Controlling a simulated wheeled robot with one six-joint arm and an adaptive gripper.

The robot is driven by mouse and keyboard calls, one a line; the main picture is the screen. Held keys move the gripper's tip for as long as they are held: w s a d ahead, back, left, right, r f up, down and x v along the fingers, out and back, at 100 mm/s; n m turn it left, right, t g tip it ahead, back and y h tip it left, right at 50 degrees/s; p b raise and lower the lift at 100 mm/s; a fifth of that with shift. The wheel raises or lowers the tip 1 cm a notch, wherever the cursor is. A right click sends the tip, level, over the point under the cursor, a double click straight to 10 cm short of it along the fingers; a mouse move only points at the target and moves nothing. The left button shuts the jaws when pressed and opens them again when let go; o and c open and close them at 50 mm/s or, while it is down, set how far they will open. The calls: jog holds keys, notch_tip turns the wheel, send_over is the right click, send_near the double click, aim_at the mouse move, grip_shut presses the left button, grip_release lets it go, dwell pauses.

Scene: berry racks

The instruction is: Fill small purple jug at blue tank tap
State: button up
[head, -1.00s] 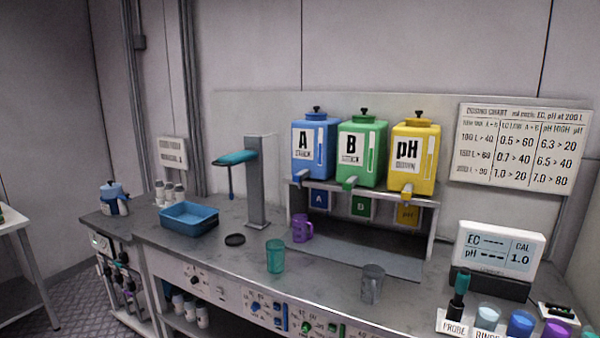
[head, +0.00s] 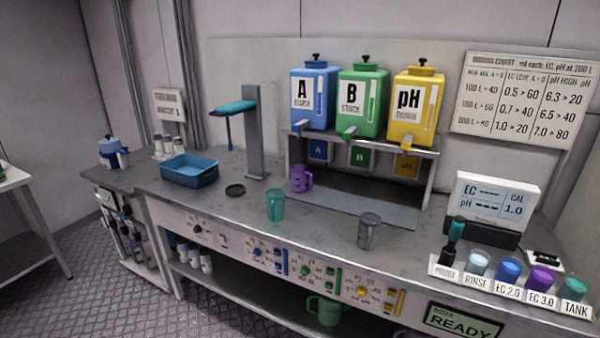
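The small purple jug (head: 301,178) stands upright on the counter, at the left end of the tank shelf, below the blue tank. The blue tank (head: 314,97), marked A, sits leftmost on the shelf. Its blue tap (head: 301,126) points out over the front edge of the shelf, above the jug. Whether the jug holds any liquid cannot be seen. My gripper is not in view.
A green tank (head: 362,101) and a yellow pH tank (head: 415,105) stand beside the blue one. A teal cup (head: 275,205) and a grey jug (head: 369,231) stand nearer the counter's front.

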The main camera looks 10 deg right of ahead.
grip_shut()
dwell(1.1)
